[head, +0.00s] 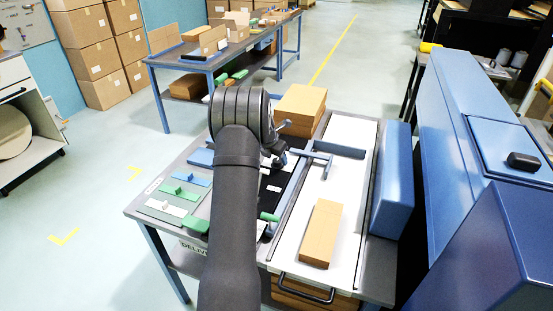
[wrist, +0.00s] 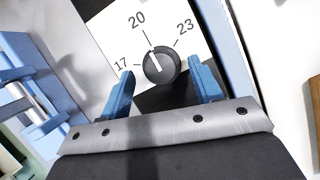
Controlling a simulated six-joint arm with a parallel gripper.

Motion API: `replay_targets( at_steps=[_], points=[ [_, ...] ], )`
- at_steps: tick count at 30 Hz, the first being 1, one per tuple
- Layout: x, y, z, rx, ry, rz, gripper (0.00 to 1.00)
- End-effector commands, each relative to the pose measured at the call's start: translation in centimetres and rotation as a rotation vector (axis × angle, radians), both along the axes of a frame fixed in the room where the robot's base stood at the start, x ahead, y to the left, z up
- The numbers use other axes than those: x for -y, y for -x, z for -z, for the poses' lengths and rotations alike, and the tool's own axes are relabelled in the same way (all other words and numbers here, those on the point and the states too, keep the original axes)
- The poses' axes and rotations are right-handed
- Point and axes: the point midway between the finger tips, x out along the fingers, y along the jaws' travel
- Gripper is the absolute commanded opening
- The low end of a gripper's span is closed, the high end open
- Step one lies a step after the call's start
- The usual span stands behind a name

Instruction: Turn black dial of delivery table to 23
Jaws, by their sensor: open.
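The black dial (wrist: 166,65) shows in the wrist view on a white plate with the marks 17, 20 and 23. Its white pointer line aims at about the 20 mark. My gripper (wrist: 160,70) is open, with one blue finger on the left of the dial and one on the right, and gaps show on both sides. In the head view my gripper (head: 274,161) is over the delivery table (head: 386,284), partly hidden by my own arm.
A cardboard box (head: 321,233) lies on the white strip of the table, and a larger one (head: 300,108) is at its far end. A blue block (head: 393,180) runs along the right side. Green and blue pieces (head: 192,179) lie on the left.

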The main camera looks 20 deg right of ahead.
Motion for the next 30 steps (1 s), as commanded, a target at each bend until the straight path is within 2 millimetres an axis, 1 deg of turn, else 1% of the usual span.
replay_targets(
  at_steps=[3,5,13,14,15,20,30],
  points=[
    [0.29,-0.14,0.8,0.0,0.0,0.0,0.59],
    [0.35,-0.19,0.98,0.0,0.0,0.0,0.59],
    [0.37,-0.22,1.04,0.0,0.001,0.0,0.59],
    [0.37,-0.22,1.04,0.0,0.001,0.0,0.55],
    [0.37,-0.22,1.03,0.0,0.001,-0.001,0.47],
    [0.35,-0.22,1.03,0.0,0.0,0.0,0.15],
    [0.32,-0.27,1.02,-0.001,0.0,0.037,0.14]
  ],
)
